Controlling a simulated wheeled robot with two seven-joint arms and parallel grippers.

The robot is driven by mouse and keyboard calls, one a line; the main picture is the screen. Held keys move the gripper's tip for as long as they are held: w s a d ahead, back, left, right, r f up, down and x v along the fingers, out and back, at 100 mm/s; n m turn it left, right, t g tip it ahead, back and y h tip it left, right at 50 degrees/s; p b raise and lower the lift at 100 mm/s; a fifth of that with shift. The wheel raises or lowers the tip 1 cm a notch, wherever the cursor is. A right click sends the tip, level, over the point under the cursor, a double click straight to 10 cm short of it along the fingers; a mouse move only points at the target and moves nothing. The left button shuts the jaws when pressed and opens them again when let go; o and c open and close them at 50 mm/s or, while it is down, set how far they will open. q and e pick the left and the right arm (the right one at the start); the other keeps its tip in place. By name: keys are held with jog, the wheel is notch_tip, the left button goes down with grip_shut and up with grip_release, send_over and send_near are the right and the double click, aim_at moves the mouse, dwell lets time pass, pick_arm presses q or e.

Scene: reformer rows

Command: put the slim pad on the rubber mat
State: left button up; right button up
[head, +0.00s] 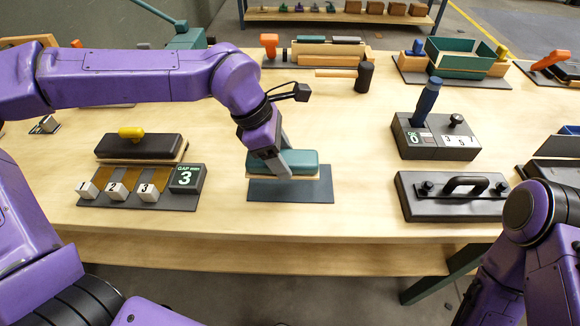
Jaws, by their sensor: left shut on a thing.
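The slim pad (308,160) is a teal block on a thin pale wooden base, in the middle of the head view. My left gripper (272,165) comes down from above and is shut on it. The rubber mat (290,191) is a flat dark grey sheet on the table, under and in front of the pad. The pad hides the mat's rear part, and its left end lines up with the mat's left edge. I cannot tell whether the pad touches the mat or hangs just above it. My right arm shows at the lower right, but its gripper is out of view.
Left of the mat, a dark block with a yellow handle (139,146) stands behind numbered white cubes (148,191) and a display box (187,178). To the right are a lever box (436,136) and a dark handled plate (453,197). A mallet (364,77) lies behind. Bare table surrounds the mat.

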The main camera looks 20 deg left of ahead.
pick_arm(q)
jog(key=x, duration=0.5)
jog(key=shift+w+a, duration=0.3)
jog(key=shift+w, duration=0.1)
jog(key=shift+f, duration=0.35)
jog(key=o, duration=1.1)
jog(key=shift+f, duration=0.1)
jog(key=v, duration=1.2)
jog(key=shift+s+p, duration=0.1)
jog(key=shift+p, duration=0.25)
